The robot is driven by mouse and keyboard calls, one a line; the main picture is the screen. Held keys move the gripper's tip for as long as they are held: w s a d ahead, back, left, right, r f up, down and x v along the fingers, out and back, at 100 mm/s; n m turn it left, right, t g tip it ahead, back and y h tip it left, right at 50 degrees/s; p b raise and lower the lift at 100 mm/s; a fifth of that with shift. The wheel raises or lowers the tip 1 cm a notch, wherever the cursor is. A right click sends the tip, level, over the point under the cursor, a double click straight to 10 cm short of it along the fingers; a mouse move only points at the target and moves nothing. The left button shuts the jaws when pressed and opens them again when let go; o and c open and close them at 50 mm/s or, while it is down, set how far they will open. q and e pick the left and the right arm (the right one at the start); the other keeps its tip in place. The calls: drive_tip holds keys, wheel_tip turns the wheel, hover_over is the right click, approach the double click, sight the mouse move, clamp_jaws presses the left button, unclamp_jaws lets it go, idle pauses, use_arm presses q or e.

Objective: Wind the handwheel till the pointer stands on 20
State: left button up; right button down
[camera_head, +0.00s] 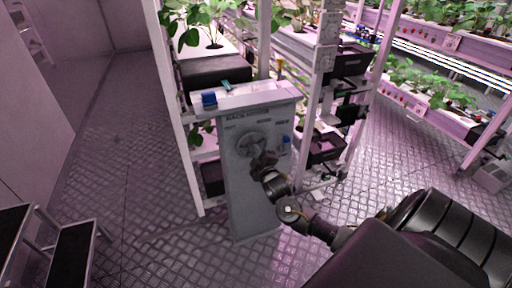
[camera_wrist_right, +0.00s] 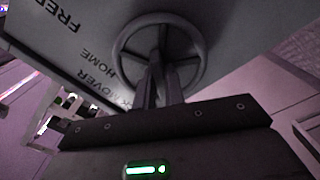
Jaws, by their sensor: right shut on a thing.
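The handwheel (camera_head: 250,145) is a grey spoked wheel on the front of a grey cabinet (camera_head: 247,195) with dark lettering. In the right wrist view the handwheel (camera_wrist_right: 201,70) shows its rim and spokes close up, with upside-down words on the panel. My right gripper (camera_head: 262,160) is at the lower right part of the wheel. In the wrist view my right gripper (camera_wrist_right: 160,85) has its fingers close together, shut on the handwheel near a spoke. The pointer and the number 20 are too small or hidden to make out. My left gripper is not in view.
A blue item (camera_head: 209,100) sits at the cabinet's top left. Plant racks stand behind the cabinet and to the right. A dark step stool (camera_head: 72,255) is at the lower left. The floor left of the cabinet is clear.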

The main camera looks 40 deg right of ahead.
use_arm(q)
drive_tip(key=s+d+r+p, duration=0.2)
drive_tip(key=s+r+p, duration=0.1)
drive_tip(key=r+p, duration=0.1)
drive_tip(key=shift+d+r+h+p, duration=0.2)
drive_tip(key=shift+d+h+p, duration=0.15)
drive_tip(key=shift+p, duration=0.2)
use_arm(e)
drive_tip(key=shift+n, duration=2.8)
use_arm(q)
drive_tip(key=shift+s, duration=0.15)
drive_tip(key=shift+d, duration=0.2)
use_arm(e)
drive_tip(key=c, duration=1.5)
unclamp_jaws()
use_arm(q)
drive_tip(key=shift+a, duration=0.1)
use_arm(e)
drive_tip(key=v, duration=1)
drive_tip(key=shift+s+a, duration=0.2)
drive_tip(key=shift+s, duration=0.15)
